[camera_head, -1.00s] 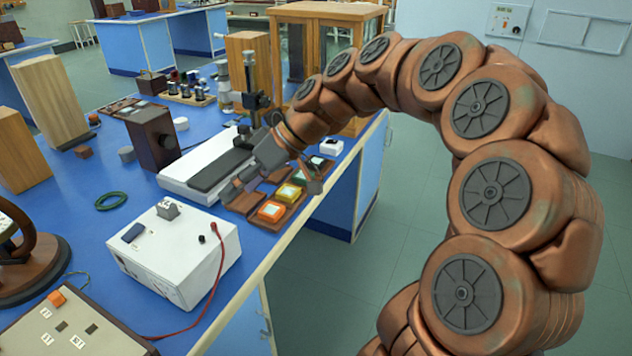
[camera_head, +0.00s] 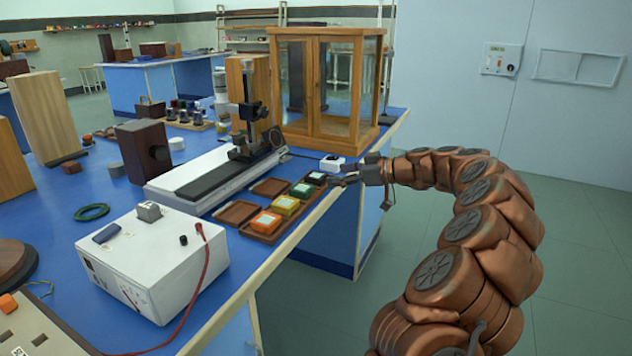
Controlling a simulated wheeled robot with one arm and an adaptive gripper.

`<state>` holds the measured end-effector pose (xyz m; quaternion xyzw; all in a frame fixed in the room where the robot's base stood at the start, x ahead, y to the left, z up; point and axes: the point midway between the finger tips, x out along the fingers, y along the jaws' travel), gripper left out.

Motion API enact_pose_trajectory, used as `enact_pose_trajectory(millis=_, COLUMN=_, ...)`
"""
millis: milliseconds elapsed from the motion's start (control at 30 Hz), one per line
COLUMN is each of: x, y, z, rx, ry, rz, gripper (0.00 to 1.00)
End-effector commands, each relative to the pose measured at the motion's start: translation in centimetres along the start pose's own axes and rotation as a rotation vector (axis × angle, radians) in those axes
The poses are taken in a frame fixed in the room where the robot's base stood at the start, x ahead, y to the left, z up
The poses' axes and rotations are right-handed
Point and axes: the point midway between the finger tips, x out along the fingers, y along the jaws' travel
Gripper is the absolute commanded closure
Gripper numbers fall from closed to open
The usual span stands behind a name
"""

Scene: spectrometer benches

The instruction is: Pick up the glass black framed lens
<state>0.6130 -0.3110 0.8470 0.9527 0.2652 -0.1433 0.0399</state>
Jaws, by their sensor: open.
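A small black-framed square piece with a pale glassy top (camera_head: 317,178), which looks like the black framed lens, sits at the far end of a row of framed pieces near the bench's right edge. My gripper (camera_head: 342,173) is open, just right of it, with its fingers pointing left toward it. The fingers are small in this view, and I cannot tell whether they touch the piece. Nothing shows between the fingers.
Green (camera_head: 302,190), yellow (camera_head: 285,205) and orange (camera_head: 266,222) framed pieces sit in the same row. A white block (camera_head: 332,162) stands just behind my gripper. A glass wooden cabinet (camera_head: 350,125) stands behind. A long white instrument (camera_head: 190,200) lies to the left.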

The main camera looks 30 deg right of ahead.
Motion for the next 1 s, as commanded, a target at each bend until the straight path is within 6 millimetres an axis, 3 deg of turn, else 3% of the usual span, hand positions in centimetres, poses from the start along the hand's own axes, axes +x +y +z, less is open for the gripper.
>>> enact_pose_trajectory(millis=400, x=4.8, y=0.6, z=-0.3, rx=0.000, ry=-0.002, rz=0.000, gripper=0.19)
enact_pose_trajectory(millis=767, x=5.6, y=0.6, z=-0.3, rx=0.001, ry=-0.001, rz=0.002, gripper=0.19)
enact_pose_trajectory(millis=1000, x=5.6, y=0.6, z=-0.3, rx=0.000, ry=-0.001, rz=0.001, gripper=0.44)
